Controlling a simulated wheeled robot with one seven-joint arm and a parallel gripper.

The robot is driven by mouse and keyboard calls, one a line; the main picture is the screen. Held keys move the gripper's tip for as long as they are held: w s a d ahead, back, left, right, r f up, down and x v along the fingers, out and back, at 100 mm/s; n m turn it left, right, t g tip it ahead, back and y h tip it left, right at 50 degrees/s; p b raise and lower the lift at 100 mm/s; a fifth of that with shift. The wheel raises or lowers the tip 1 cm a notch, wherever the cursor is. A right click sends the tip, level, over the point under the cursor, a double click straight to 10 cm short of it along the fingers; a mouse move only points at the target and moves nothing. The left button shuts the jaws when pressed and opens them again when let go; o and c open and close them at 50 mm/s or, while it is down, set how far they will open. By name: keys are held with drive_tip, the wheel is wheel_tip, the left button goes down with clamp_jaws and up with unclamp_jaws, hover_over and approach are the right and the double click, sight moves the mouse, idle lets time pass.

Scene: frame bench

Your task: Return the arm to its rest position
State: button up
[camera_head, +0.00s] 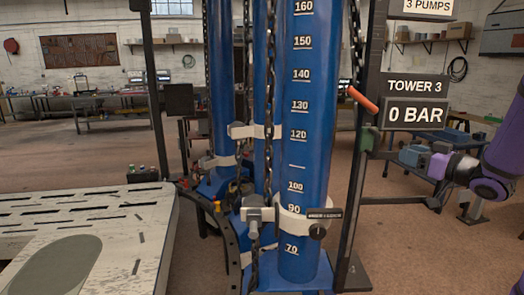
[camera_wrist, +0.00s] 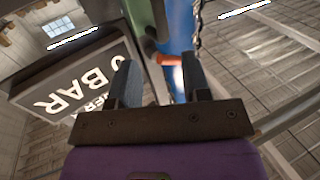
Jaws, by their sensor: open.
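My purple arm comes in from the right edge in the head view, with my gripper (camera_head: 406,156) at its left end, right of the frame post. In the wrist view my gripper (camera_wrist: 160,78) shows two dark fingers standing apart with nothing held between them. An orange lever (camera_head: 362,99) slants up to the left above a green valve body (camera_head: 369,138) on the post. The lever (camera_wrist: 170,60) and the green part (camera_wrist: 140,22) also show beyond the fingers in the wrist view. The fingers appear apart from the lever.
The "TOWER 3 / 0 BAR" sign (camera_head: 416,101) hangs above my gripper and is close on the left in the wrist view (camera_wrist: 75,85). A blue graduated column (camera_head: 302,165) and chains stand left of the post. A slotted pale platform (camera_head: 120,210) lies at left.

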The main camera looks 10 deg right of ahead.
drive_tip(key=s+a+r+m+g+h, duration=0.35)
drive_tip(key=a+r+h, duration=0.3)
drive_tip(key=h, duration=0.35)
drive_tip(key=s+a+f+g+y, duration=0.1)
drive_tip(key=s+a+g, duration=0.3)
drive_tip(key=s, duration=0.6)
drive_tip(key=s+a+f+m+g+y, duration=0.1)
drive_tip(key=s+a+g, duration=0.3)
drive_tip(key=s+a, duration=0.5)
drive_tip(key=shift+s+f+y, duration=0.3)
drive_tip(key=shift+s+y, duration=0.2)
drive_tip(key=shift+s, duration=0.5)
